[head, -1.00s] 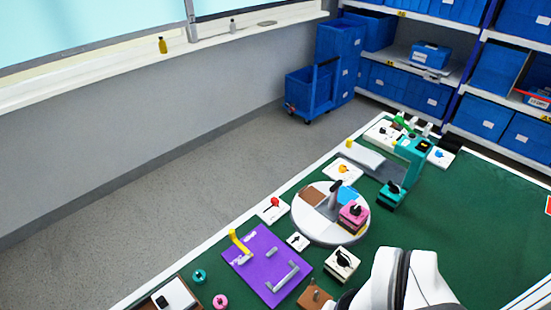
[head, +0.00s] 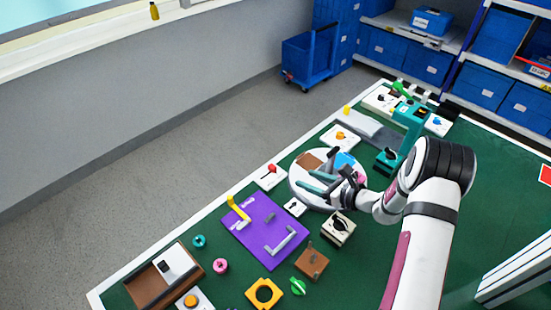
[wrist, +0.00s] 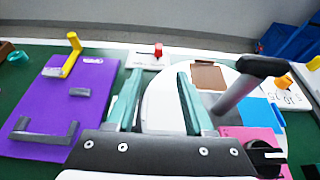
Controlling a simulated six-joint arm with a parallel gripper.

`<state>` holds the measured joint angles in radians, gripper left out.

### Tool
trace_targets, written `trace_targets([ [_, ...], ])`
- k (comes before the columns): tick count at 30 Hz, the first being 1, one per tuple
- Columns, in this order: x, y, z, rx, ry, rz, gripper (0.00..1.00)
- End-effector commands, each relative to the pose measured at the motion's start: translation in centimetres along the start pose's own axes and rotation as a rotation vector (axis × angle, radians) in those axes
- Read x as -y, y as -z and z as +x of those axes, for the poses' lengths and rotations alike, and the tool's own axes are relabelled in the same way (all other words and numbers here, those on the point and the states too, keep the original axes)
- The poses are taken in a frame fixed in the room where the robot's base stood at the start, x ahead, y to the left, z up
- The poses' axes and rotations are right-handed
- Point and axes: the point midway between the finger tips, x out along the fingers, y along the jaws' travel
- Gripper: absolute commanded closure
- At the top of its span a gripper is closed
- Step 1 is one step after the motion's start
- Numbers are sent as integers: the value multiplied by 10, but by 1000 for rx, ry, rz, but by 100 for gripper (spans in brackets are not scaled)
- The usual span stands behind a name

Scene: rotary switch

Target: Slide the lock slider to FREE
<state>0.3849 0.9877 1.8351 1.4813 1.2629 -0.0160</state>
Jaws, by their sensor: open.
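I cannot tell which part is the lock slider, and no FREE label is readable. A purple panel (head: 262,236) carries a grey bar handle (head: 281,243) and an upright yellow lever (head: 238,209); this panel also shows at left in the wrist view (wrist: 60,105). My gripper (head: 318,180) is open and empty, with its teal fingers over the left part of a round white turntable (head: 300,196). In the wrist view the spread fingers (wrist: 160,78) have nothing between them.
A dark upright post (wrist: 235,90) stands close right of my fingers. A red-knobbed white plate (head: 270,177) lies beyond. A cream box with a black knob (head: 339,229), a small white plate (head: 294,207) and a brown tray (head: 165,277) are nearby. The green table is clear at right.

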Motion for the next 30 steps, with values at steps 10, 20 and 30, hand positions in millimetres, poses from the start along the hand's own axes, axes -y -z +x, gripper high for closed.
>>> trace_targets([
  [10, -4, 0, 96, 0, -7, -5, 48],
  [20, -3, -1, 142, 0, -6, -3, 48],
  [30, -3, -1, 144, -1, -5, -3, 51],
])
